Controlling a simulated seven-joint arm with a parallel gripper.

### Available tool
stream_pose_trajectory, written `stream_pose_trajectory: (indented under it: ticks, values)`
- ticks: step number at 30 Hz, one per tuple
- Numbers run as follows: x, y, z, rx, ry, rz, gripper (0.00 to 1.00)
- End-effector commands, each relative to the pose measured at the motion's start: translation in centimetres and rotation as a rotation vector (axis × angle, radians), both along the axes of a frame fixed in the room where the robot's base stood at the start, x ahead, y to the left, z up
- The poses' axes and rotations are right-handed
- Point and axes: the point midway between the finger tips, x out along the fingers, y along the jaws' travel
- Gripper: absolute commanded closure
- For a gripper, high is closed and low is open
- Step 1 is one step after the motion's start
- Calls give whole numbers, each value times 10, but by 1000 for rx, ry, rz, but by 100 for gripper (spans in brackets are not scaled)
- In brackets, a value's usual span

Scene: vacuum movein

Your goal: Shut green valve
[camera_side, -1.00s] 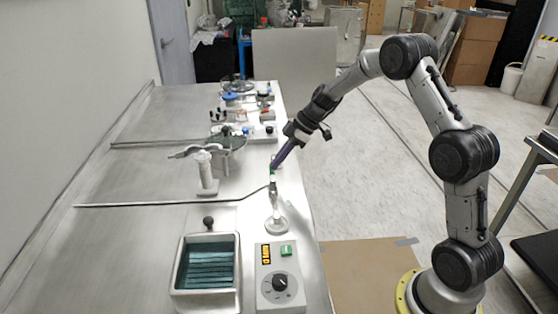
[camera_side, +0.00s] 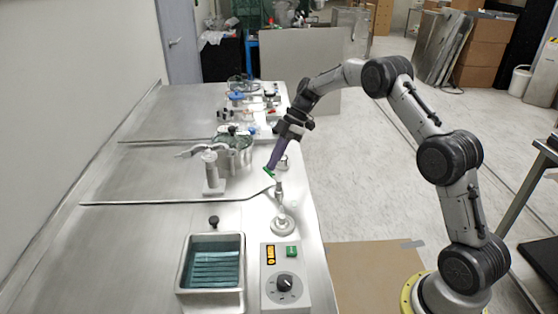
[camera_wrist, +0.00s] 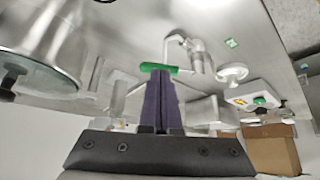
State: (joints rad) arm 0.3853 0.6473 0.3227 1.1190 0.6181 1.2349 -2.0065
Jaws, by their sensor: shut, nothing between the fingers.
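The green valve handle (camera_side: 269,171) sits at the top of a small metal tap on a round-based stand (camera_side: 282,224) near the bench's right edge. In the wrist view the green handle (camera_wrist: 158,67) lies crosswise just at my fingertips. My gripper (camera_side: 269,167) points down and left, its purple fingers closed together with nothing between them. Its tips (camera_wrist: 161,74) are at the handle and appear to touch it; the exact contact is hard to see. The metal tap body (camera_wrist: 196,58) is right of the tips in the wrist view.
A control box (camera_side: 285,278) with a dial and green button, and a water bath (camera_side: 212,262), stand at the front. A white clamp stand (camera_side: 211,178) and a round vessel (camera_side: 233,151) are left of the tap. Bare bench lies further left.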

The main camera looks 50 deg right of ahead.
Motion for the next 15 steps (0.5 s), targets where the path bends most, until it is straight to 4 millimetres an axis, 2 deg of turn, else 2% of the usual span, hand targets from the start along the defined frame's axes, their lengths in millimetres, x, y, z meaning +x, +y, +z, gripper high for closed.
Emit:
stream_pose_trajectory:
  ticks: [15]
  values:
    - [11,28,-1,0,0,494,100]
